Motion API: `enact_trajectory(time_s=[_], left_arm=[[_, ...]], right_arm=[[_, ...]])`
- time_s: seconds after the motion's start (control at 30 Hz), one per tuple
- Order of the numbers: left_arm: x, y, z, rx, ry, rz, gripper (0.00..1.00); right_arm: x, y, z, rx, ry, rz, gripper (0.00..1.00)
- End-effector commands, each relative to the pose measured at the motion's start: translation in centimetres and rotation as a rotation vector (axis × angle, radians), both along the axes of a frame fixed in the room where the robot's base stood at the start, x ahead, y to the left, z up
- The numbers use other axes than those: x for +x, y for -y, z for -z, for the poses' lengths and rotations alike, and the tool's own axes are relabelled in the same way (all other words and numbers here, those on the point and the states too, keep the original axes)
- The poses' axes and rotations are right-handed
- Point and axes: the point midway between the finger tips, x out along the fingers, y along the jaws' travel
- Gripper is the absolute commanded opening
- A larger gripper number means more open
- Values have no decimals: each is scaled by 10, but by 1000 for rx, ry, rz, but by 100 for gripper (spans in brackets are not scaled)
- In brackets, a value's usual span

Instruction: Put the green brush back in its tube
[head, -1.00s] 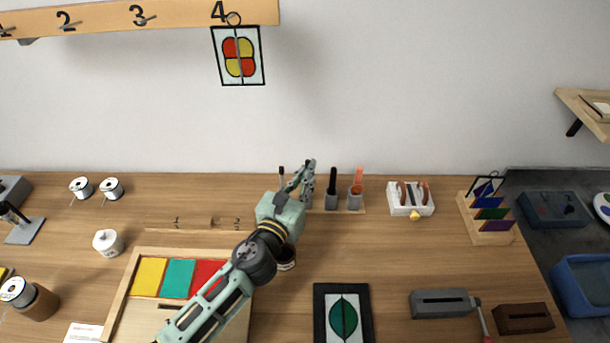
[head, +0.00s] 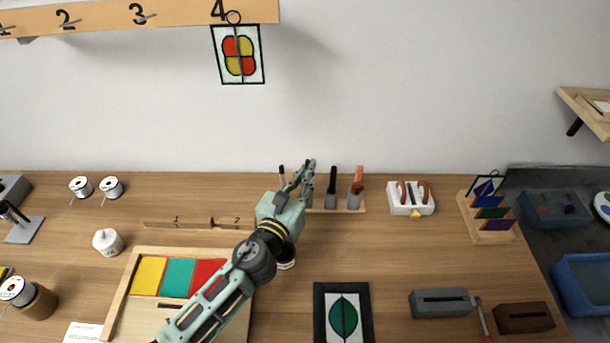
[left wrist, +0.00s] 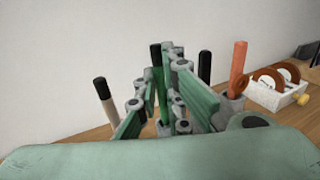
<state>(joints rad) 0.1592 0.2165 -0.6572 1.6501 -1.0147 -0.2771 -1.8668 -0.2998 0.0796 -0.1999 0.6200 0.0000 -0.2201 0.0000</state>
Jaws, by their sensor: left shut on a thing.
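My left gripper (head: 307,168) is shut on the green brush at the brush rack (head: 350,211), between a white, black-tipped handle and a black handle. In the left wrist view the green brush (left wrist: 162,108) stands about upright between the gripper's fingers (left wrist: 163,75), with a dark top end. The fingers hide much of it. Its lower end and its tube are hidden, so I cannot tell whether it is inside the tube. My right gripper is not in view.
Close right of my gripper stand a black brush (head: 332,180) and an orange brush (head: 358,180) in grey tubes. The white, black-tipped brush (left wrist: 105,98) is close on the left. A white box (head: 410,207) stands farther right.

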Motion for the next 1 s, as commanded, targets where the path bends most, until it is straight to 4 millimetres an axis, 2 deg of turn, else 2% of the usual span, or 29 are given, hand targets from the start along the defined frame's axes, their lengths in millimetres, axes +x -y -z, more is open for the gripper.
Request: enact_trajectory(time_s=[0.7, 1.0], left_arm=[[0, 0, 19, 0, 0, 0, 0], [0, 0, 20, 0, -1, 0, 0]], right_arm=[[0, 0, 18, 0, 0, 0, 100], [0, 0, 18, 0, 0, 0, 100]])
